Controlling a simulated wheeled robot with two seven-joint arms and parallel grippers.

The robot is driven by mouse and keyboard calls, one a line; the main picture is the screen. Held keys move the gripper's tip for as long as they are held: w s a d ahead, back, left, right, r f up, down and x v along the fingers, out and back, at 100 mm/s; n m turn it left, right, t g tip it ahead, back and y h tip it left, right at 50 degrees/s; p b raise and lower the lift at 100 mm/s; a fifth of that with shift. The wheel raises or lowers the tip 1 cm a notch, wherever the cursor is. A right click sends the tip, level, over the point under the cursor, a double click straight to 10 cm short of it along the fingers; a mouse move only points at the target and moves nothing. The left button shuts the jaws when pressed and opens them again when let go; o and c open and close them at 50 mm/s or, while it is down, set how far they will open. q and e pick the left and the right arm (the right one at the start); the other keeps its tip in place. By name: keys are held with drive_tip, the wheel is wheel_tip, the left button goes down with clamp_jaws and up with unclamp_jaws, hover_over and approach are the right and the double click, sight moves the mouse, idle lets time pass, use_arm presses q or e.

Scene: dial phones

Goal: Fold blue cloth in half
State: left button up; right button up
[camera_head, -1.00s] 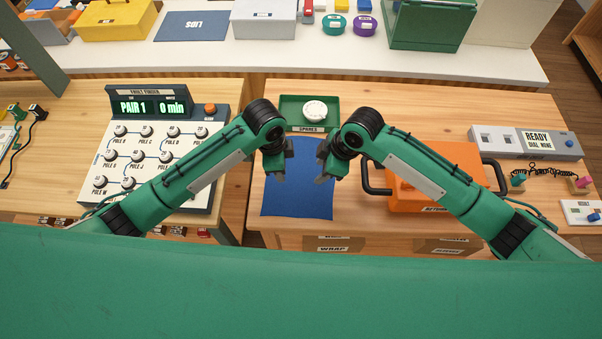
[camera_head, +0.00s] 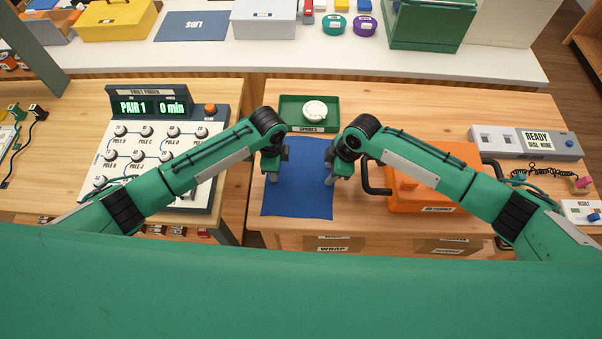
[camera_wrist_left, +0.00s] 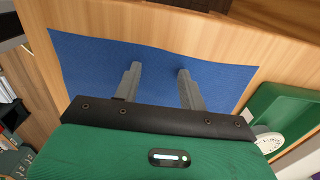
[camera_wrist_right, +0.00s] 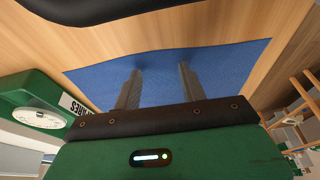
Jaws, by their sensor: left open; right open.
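The blue cloth (camera_head: 298,195) lies flat and spread out on the wooden table, in front of the green spares tray. My left gripper (camera_head: 273,177) is over the cloth's left side with its fingers pointing down. In the left wrist view its two fingers (camera_wrist_left: 156,75) are apart over the cloth (camera_wrist_left: 95,60), with nothing between them. My right gripper (camera_head: 329,181) is at the cloth's right edge, also pointing down. In the right wrist view its fingers (camera_wrist_right: 158,78) are apart over the cloth (camera_wrist_right: 225,70). Whether the fingertips touch the cloth I cannot tell.
The green tray (camera_head: 290,125) holds a white dial (camera_head: 315,109) just behind the cloth. An orange case (camera_head: 430,195) with black handles stands close to the right. The fault finder panel (camera_head: 150,150) is on the left table, across a gap. Table in front of the cloth is bare.

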use_arm(q)
drive_tip(key=shift+f, duration=0.25)
use_arm(e)
drive_tip(key=shift+f, duration=0.3)
use_arm(q)
clamp_jaws()
use_arm(e)
clamp_jaws()
use_arm(q)
drive_tip(key=shift+r, duration=0.1)
